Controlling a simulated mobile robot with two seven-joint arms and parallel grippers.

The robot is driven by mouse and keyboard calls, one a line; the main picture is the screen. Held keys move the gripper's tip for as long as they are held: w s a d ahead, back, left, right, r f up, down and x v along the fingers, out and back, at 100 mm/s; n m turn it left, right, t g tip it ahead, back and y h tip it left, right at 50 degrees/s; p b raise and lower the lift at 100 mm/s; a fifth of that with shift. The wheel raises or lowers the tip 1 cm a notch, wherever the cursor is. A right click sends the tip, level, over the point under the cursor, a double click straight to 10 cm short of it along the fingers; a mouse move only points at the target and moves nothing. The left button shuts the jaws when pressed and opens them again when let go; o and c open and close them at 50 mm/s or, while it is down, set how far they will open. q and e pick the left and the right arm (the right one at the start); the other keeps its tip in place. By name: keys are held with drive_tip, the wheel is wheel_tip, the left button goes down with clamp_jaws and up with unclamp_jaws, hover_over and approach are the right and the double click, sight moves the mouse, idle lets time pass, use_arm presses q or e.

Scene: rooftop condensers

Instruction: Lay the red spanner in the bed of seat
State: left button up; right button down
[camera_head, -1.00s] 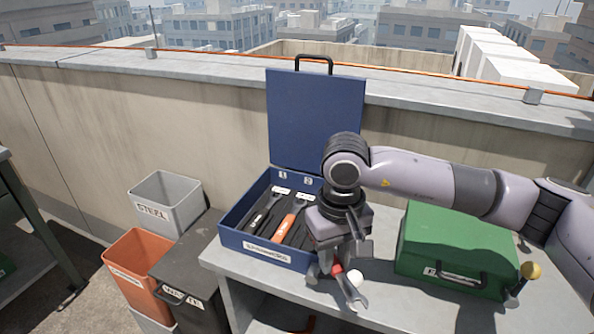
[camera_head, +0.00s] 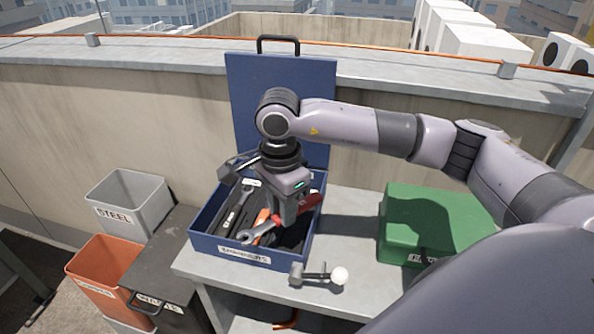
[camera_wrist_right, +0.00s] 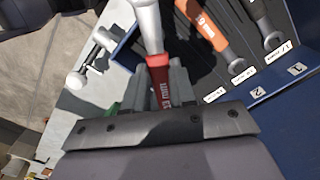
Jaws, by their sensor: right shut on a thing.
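In the right wrist view the spanner (camera_wrist_right: 150,30) runs away from between the fingers (camera_wrist_right: 158,88), over dark beds left of the orange spanner (camera_wrist_right: 205,28). A black-handled spanner (camera_head: 236,207) lies in a bed left of the orange one. I cannot tell whether the red spanner touches the case. The bed below it is partly hidden.
A tool with a white ball end (camera_head: 318,275) lies on the grey table (camera_head: 345,225) before the case. A green case (camera_head: 430,225) stands to the right. The raised blue lid (camera_head: 312,100) is behind my arm. Bins stand left, including STEEL (camera_head: 130,205).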

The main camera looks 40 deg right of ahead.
sight(297, 227)
drive_tip(key=m, duration=0.2)
drive_tip(key=d+m, duration=0.1)
drive_tip(key=m, duration=0.1)
drive_tip(key=w+m, duration=0.1)
drive_tip(key=m, duration=0.1)
drive_tip(key=shift+d+r+m+p, duration=0.2)
drive_tip(key=shift+r+m+p, duration=0.1)
drive_tip(key=shift+r+m, duration=0.1)
drive_tip(key=w+d+r+m+p, duration=0.2)
drive_tip(key=d+m, duration=0.2)
drive_tip(key=m, duration=1.8)
drive_tip(key=shift+w+d+f+b, duration=0.1)
drive_tip(key=shift+f+b, duration=1.9)
drive_tip(key=shift+f, duration=0.7)
drive_tip(key=shift+w+d+f+b, duration=0.1)
drive_tip(key=shift+f+b, duration=1.85)
drive_tip(key=shift+f, duration=0.75)
drive_tip(key=shift+a+f, duration=0.1)
drive_tip(key=shift+f, duration=0.3)
drive_tip(key=c, duration=0.8)
unclamp_jaws()
drive_tip(key=shift+f, duration=0.1)
drive_tip(key=shift+c, duration=0.2)
wheel_tip(297, 227, up, 8)
drive_tip(key=shift+f+b, duration=0.25)
drive_tip(key=shift+b, duration=0.1)
